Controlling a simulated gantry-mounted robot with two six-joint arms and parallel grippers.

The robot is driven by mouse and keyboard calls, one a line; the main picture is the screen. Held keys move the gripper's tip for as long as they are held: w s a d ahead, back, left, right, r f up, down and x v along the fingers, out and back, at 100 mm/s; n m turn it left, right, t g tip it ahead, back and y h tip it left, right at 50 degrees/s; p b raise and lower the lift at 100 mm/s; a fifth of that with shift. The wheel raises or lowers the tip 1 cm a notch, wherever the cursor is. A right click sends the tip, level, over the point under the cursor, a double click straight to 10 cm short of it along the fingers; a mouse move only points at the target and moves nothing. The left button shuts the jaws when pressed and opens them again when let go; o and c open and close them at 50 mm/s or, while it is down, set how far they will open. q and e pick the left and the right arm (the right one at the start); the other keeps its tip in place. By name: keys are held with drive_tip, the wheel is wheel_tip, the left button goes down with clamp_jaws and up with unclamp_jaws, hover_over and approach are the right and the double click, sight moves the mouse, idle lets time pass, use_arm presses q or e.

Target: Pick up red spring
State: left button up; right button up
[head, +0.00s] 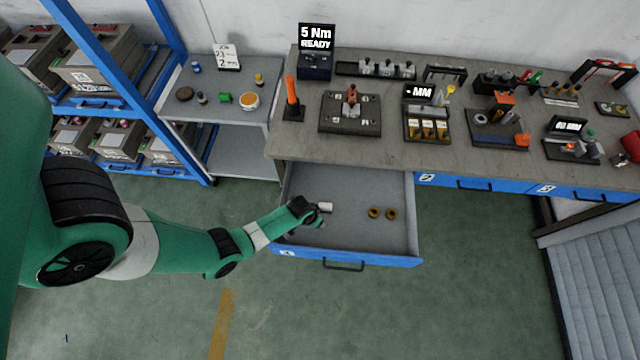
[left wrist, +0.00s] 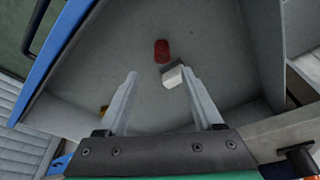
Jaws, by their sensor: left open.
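The red spring (left wrist: 162,50) lies on the floor of the open drawer in the left wrist view, ahead of the fingertips. In the head view I cannot make it out; my left gripper is over that part of the drawer. My left gripper (left wrist: 156,77) is open and empty, its two fingers spread, with the spring just beyond them and between their lines. A small white block (left wrist: 173,75) lies beside the right fingertip, close to the spring; it also shows in the head view (head: 326,207). My right gripper is not in view.
The drawer (head: 345,185) is pulled out below the workbench (head: 385,140). Two brass rings (head: 382,213) lie on its right side. The drawer's walls stand around the left gripper. A small side table (head: 225,110) is to the left.

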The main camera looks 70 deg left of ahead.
use_arm(q)
drive_tip(key=b+x, duration=0.4)
drive_tip(key=x, duration=0.1)
drive_tip(key=shift+f, duration=0.1)
use_arm(e)
wheel_tip(320, 180, down, 5)
drive_tip(key=shift+f, duration=0.1)
use_arm(q)
drive_tip(key=b+x, duration=0.4)
drive_tip(key=x, duration=0.1)
drive_tip(key=shift+a+b, duration=0.25)
drive_tip(key=shift+b, duration=0.05)
use_arm(e)
wheel_tip(320, 180, down, 4)
drive_tip(key=shift+f, duration=0.2)
use_arm(q)
clamp_jaws()
wheel_tip(320, 180, up, 11)
drive_tip(key=p, duration=1)
drive_tip(key=shift+f, duration=0.25)
use_arm(e)
wheel_tip(320, 180, up, 10)
drive_tip(key=shift+f, duration=0.15)
